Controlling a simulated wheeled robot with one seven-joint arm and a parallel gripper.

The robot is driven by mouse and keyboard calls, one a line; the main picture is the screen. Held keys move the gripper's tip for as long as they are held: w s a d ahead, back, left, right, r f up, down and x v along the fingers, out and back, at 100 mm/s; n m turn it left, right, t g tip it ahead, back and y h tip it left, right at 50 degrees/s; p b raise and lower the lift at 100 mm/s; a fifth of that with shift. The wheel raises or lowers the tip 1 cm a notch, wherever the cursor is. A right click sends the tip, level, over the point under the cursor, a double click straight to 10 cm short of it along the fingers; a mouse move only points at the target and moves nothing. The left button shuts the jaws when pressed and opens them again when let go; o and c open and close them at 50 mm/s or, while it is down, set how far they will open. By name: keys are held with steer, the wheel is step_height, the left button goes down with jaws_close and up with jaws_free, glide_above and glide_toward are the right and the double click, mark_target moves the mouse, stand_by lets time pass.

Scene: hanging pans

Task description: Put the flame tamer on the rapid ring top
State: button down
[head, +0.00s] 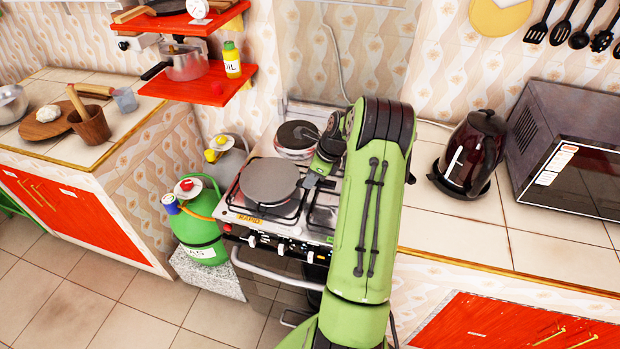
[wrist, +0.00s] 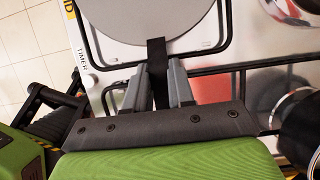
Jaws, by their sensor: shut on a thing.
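The flame tamer (head: 270,181) is a flat grey disc with a short dark handle. It is over the front left ring of the stove, beside the yellow RAPID label (head: 250,219). My gripper (head: 312,181) is shut on its handle from the right. In the wrist view, the two grey fingers (wrist: 158,85) hold the black handle, and part of the disc (wrist: 150,18) shows at the top. The disc hides most of the rapid ring; its black pan support (head: 290,215) shows around the edge. I cannot tell whether the disc touches the support.
A green gas bottle (head: 198,228) is left of the stove. A red shelf (head: 205,86) with a pot hangs above left. A dark kettle (head: 470,155) and a microwave (head: 570,150) stand on the right counter.

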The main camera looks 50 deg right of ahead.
steer(key=shift+r, duration=0.1)
steer(key=c, duration=1)
jaws_free()
steer(key=shift+o, duration=0.2)
steer(key=p+v, duration=0.3)
steer(key=v, duration=0.9)
steer(key=w+a+r+n+h, duration=0.1)
steer(key=a+r+n, duration=0.3)
steer(key=a, duration=0.2)
steer(key=w+a+r+n, duration=0.1)
steer(key=a+r+n, duration=0.3)
steer(key=a, duration=0.3)
steer(key=s+a+r+n+h, duration=0.1)
steer(key=s+a+r+n, duration=0.25)
steer(key=a+n, duration=0.55)
steer(key=s+a+n+t, duration=0.1)
steer(key=s+a+n, duration=1.1)
steer(key=s+n, duration=0.1)
steer(key=shift+s+r+t, duration=0.4)
steer(key=shift+s, duration=0.5)
